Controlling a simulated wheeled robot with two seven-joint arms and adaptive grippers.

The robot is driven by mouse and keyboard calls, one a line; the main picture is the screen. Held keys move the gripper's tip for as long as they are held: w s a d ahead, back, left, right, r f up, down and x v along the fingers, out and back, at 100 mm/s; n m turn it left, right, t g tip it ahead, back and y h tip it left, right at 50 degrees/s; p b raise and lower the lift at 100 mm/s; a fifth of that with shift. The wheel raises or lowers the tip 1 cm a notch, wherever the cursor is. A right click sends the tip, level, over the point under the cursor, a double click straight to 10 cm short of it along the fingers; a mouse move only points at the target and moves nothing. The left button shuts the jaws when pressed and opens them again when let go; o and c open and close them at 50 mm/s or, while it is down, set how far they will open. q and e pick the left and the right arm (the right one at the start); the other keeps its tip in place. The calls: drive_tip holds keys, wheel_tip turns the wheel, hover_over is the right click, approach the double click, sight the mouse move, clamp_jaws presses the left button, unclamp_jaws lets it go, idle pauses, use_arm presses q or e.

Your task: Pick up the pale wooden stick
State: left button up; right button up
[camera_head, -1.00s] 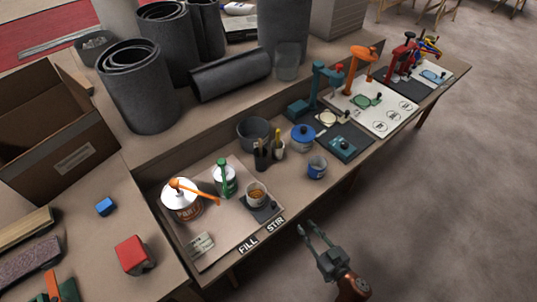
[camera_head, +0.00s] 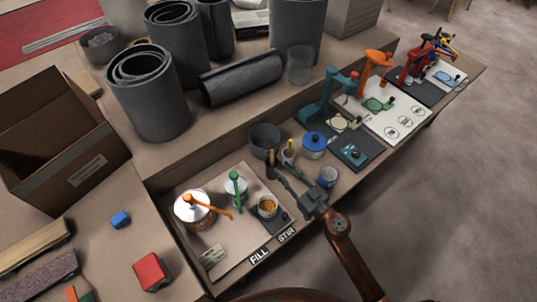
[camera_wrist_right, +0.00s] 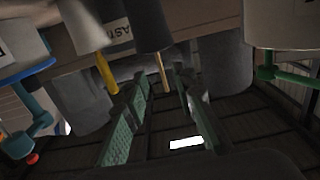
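The pale wooden stick (camera_wrist_right: 161,73) shows in the right wrist view, which looks upside down. It stands out of a dark cup (camera_wrist_right: 148,28), whose lower part is cut off by the view. My right gripper (camera_wrist_right: 164,88) is open, and the stick appears between its two fingertips with a gap to each side. In the head view my right gripper (camera_head: 283,172) reaches from the front to the dark cup (camera_head: 270,170). My left gripper is not in view.
A yellow-handled tool (camera_head: 290,147) stands in a pale cup close beside the dark cup. A grey bucket (camera_head: 264,140) is behind. A blue-white can (camera_head: 327,177) stands right of the gripper; a small cup (camera_head: 267,206) and paint can (camera_head: 193,212) stand left.

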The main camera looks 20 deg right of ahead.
sight(272, 157)
drive_tip(key=x, duration=0.5)
drive_tip(key=b+x, duration=0.1)
drive_tip(key=x, duration=0.1)
drive_tip(key=shift+w+r, duration=0.25)
drive_tip(key=shift+w, duration=0.1)
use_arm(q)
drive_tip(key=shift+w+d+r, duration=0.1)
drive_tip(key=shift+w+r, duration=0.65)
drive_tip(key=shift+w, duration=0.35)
use_arm(e)
clamp_jaws()
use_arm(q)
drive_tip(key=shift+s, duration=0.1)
